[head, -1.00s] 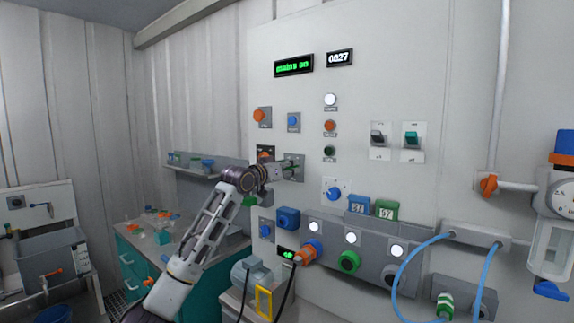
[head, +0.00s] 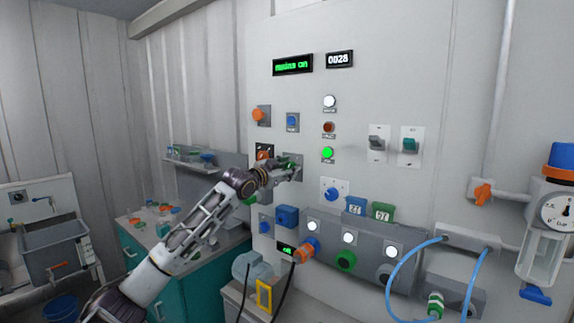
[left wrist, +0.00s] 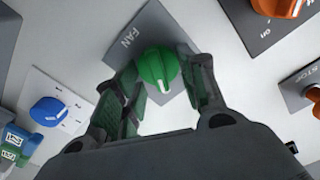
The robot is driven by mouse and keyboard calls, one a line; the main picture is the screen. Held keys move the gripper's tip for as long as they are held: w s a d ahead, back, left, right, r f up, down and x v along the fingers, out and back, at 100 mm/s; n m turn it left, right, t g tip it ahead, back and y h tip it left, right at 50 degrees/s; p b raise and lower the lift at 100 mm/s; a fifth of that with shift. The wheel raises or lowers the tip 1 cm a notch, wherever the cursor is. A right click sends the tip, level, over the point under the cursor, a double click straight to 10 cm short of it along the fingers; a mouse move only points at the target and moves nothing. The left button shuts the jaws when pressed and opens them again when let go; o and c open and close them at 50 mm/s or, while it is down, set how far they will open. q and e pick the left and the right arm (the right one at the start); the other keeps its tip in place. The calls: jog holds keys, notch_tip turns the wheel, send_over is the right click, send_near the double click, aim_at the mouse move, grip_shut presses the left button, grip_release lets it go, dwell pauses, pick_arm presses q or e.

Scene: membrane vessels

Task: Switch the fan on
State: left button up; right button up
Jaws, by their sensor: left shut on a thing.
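The green fan knob (left wrist: 158,68) sits on a grey plate marked FAN (left wrist: 140,28) in the left wrist view. A pale line marks the knob's face. My left gripper (left wrist: 164,92) has a finger on each side of the knob and is shut on it. In the head view my left gripper (head: 283,170) is at the grey fan plate (head: 298,165) on the white panel, and it hides most of the knob. A green lamp (head: 327,153) is lit to the right of the plate. My right gripper is in neither view.
An orange knob (left wrist: 276,6) and a STOP plate (left wrist: 301,91) are close on the right in the wrist view. A blue knob (left wrist: 48,111) is at the left. A grey connector box (head: 371,250) juts out below. Blue tubing (head: 397,272) hangs at the right.

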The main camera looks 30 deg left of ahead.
pick_arm(q)
jog(key=shift+m, duration=0.4)
jog(key=o, duration=0.9)
jog(key=shift+o, duration=0.2)
jog(key=shift+s, duration=0.2)
jog(key=s, duration=1.1)
jog(key=shift+s+a, duration=0.25)
jog(key=shift+a, duration=0.15)
dwell(0.7)
dwell(0.8)
